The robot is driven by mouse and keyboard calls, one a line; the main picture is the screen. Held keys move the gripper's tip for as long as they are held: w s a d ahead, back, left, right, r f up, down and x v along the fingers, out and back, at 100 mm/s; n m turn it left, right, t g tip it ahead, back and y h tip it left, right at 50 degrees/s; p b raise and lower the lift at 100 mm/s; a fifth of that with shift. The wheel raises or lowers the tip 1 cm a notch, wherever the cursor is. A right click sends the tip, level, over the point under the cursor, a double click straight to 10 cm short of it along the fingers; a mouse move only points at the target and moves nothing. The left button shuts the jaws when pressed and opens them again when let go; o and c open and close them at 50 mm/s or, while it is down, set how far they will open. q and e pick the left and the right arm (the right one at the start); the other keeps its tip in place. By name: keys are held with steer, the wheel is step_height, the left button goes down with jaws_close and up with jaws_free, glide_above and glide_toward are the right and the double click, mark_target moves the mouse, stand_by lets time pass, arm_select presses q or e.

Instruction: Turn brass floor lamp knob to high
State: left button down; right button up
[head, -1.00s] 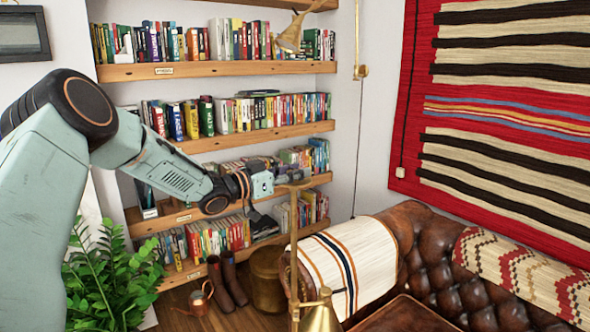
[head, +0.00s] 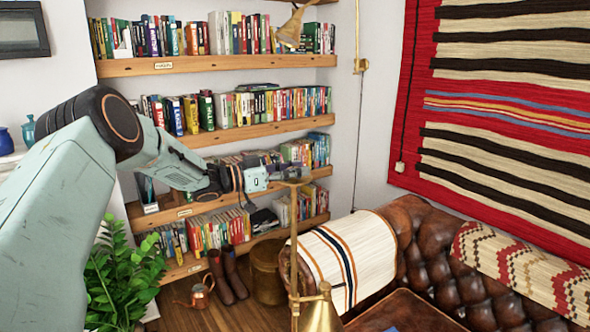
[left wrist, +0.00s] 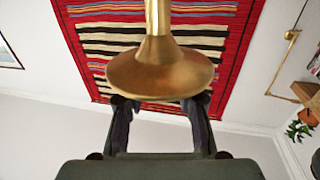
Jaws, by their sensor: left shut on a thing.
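The brass floor lamp stands in front in the head view, with its upright brass pole (head: 293,240) and its cone shade (head: 320,312) low at the bottom edge. My left gripper (head: 290,173) is at the top of the pole, shut on the lamp's knob. The knob itself is hidden by the fingers and too small to make out. In the left wrist view, a flared brass lamp part (left wrist: 160,75) fills the space before my left gripper (left wrist: 160,108) and hides the fingertips. My right gripper is in neither view.
A bookcase (head: 230,64) full of books stands behind the arm. A brown leather sofa (head: 440,250) with a striped throw (head: 350,255) is to the right. A leafy plant (head: 122,275) is at lower left. Boots (head: 228,275) and a copper watering can (head: 198,292) stand on the floor.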

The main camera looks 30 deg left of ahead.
arm_select(q)
steer(key=c, duration=1.4)
jaws_free()
steer(key=o, duration=0.4)
steer(key=shift+s+a, duration=0.15)
steer(key=shift+o, duration=0.2)
steer(key=v, duration=1.2)
